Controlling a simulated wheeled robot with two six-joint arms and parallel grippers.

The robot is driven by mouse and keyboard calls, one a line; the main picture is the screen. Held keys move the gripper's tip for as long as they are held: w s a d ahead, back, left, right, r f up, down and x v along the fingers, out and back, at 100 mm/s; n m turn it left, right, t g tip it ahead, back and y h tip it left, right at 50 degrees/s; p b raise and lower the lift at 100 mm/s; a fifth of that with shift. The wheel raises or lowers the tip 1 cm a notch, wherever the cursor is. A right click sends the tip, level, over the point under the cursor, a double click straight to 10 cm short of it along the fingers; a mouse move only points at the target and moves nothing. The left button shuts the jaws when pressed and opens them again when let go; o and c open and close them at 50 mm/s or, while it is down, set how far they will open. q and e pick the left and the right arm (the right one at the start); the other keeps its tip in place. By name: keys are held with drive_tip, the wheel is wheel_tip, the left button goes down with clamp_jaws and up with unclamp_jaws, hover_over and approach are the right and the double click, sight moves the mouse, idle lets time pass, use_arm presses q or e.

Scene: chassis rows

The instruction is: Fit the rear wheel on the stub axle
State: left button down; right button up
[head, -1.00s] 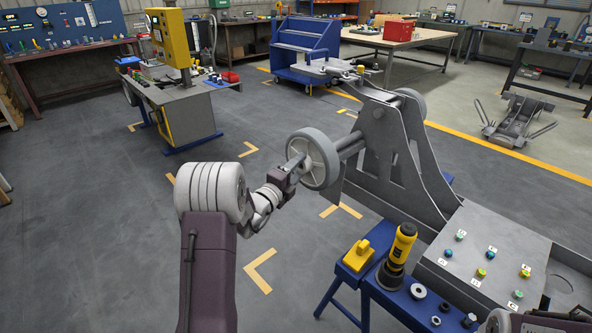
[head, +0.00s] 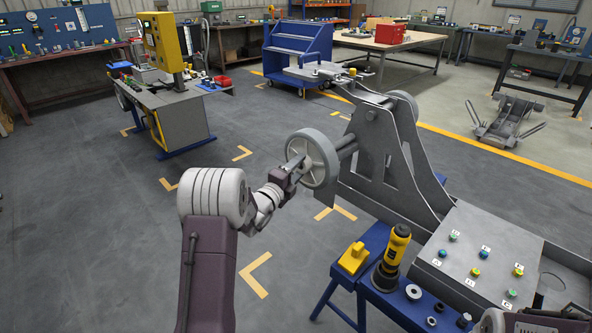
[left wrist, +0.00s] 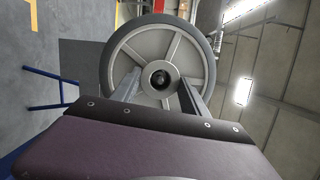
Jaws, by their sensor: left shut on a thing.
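The rear wheel (head: 326,158), grey-tyred with a spoked light hub, stands upright at the near end of the stub axle (head: 347,149), which sticks out from the grey chassis frame (head: 378,160). My left gripper (head: 291,165) is shut on the wheel's hub from the outer side. In the left wrist view the wheel (left wrist: 136,48) faces me, with the gripper's fingers (left wrist: 158,92) either side of the round hub. A dark round shape shows in the hub's bore; how far the axle reaches in is hidden. My right gripper is out of view.
A blue stand (head: 345,285) in front holds a yellow-black tool (head: 392,258), a yellow block (head: 354,258) and small rings. A button panel (head: 480,262) is at the right. A yellow machine bench (head: 178,112) stands back left. The floor left of the wheel is clear.

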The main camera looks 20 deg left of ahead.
sight(305, 163)
use_arm(q)
drive_tip(key=shift+w+d+r, duration=0.1)
drive_tip(key=shift+w+d, duration=0.2)
drive_tip(key=shift+w, duration=0.4)
drive_tip(key=shift+w+d+r, duration=0.1)
drive_tip(key=shift+w+d, duration=0.15)
drive_tip(key=shift+w, duration=0.45)
drive_tip(key=c, duration=0.5)
unclamp_jaws()
drive_tip(key=shift+d, duration=0.1)
drive_tip(key=shift+f, duration=0.1)
drive_tip(key=shift+s+f, duration=0.1)
drive_tip(key=shift+f, duration=0.1)
drive_tip(key=s+a, duration=0.1)
drive_tip(key=s, duration=0.8)
drive_tip(key=shift+p, duration=0.45)
drive_tip(key=shift+w+a, duration=0.1)
